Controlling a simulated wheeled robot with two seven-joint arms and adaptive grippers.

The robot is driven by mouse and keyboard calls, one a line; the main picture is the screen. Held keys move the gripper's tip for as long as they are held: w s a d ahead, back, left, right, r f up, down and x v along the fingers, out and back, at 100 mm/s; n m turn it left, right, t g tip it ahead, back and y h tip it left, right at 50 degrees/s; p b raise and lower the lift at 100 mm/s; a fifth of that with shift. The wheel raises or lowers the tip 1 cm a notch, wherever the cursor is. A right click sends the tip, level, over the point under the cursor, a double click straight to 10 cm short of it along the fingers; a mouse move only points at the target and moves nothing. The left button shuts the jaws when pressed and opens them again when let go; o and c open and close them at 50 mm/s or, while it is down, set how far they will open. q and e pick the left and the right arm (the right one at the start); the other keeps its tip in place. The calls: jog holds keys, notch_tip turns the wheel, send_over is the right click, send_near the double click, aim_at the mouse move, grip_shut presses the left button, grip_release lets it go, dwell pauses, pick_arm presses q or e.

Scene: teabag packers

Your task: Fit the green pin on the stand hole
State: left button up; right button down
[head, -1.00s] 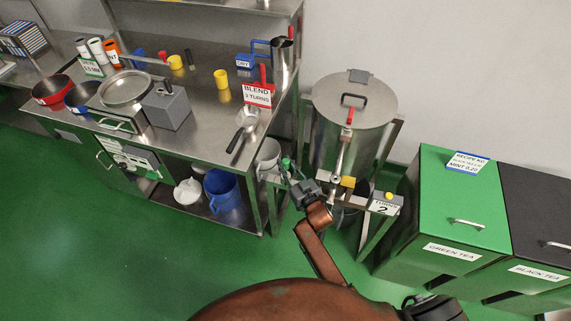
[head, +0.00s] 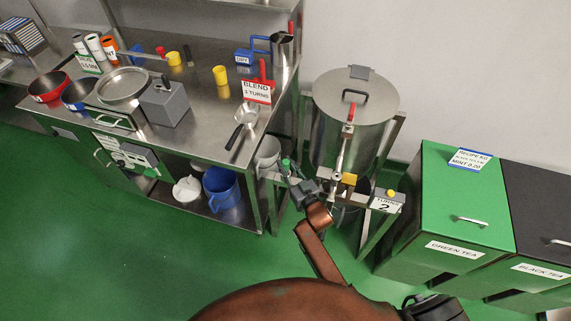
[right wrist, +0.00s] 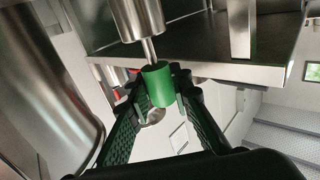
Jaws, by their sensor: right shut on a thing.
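The green pin (head: 286,163) shows small in the head view, at the left end of the drum stand's grey crossbar (head: 368,199). My right gripper (head: 291,174) is at that end, shut on the pin. In the right wrist view the green pin (right wrist: 158,84) is between the dark ridged fingers of my right gripper (right wrist: 161,92). A thin metal stem joins it to a wider metal cylinder (right wrist: 136,16). I cannot make out the stand hole, or whether the pin is in it. My left gripper is not in view.
The steel drum (head: 352,112) with its lid and red-handled lever stands behind the crossbar. The steel table (head: 205,140) is at left, a green tea bin (head: 462,205) at right.

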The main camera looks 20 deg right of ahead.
jog(key=shift+f+b, duration=0.95)
jog(key=shift+f, duration=0.6)
jog(key=c, duration=1.7)
grip_release()
jog(key=shift+o, duration=0.2)
jog(key=s+d, duration=0.2)
jog(key=s, duration=0.9)
jog(key=shift+s, duration=0.4)
jog(key=shift+d, duration=0.15)
